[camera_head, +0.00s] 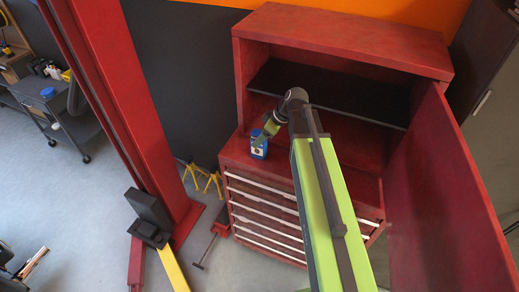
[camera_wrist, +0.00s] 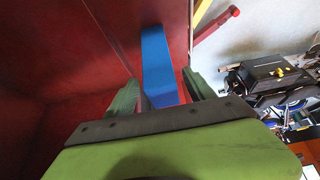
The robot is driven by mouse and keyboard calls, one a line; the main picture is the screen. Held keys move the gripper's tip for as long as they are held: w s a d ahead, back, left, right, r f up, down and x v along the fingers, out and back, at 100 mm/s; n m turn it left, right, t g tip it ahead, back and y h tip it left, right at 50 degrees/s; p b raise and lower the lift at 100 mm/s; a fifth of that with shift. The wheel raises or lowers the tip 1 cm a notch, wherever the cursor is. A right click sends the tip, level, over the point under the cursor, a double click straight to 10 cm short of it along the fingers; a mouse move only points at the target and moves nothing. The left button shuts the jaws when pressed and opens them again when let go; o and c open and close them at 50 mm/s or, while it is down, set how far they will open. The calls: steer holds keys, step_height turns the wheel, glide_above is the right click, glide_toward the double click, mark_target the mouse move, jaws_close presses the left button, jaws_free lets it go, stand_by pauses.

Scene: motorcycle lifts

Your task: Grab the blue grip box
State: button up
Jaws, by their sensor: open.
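The blue grip box (camera_head: 259,148) stands on top of the red drawer cabinet (camera_head: 262,181), near its left front corner, with a pale label on its side. My gripper (camera_head: 268,130) is at the box, and my arm comes in from the lower right. In the wrist view the blue grip box (camera_wrist: 157,62) shows between the two green fingers of my gripper (camera_wrist: 160,80). The fingers are open, with gaps on both sides of the box. The box's near end lies low between them, close to the dark palm bar.
A red upper cabinet (camera_head: 345,38) with a dark shelf (camera_head: 325,92) rises behind. Its open red door (camera_head: 447,190) stands to the right. A red lift post (camera_head: 130,95) stands to the left. Yellow stands (camera_head: 203,178) are on the floor beside the drawers.

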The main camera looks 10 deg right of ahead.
mark_target(261, 152)
steer(key=b+x, duration=0.4)
steer(key=x, duration=0.1)
steer(key=shift+s+f, duration=0.15)
steer(key=shift+f, duration=0.05)
steer(key=shift+r, duration=0.2)
steer(key=shift+c, duration=0.4)
jaws_close()
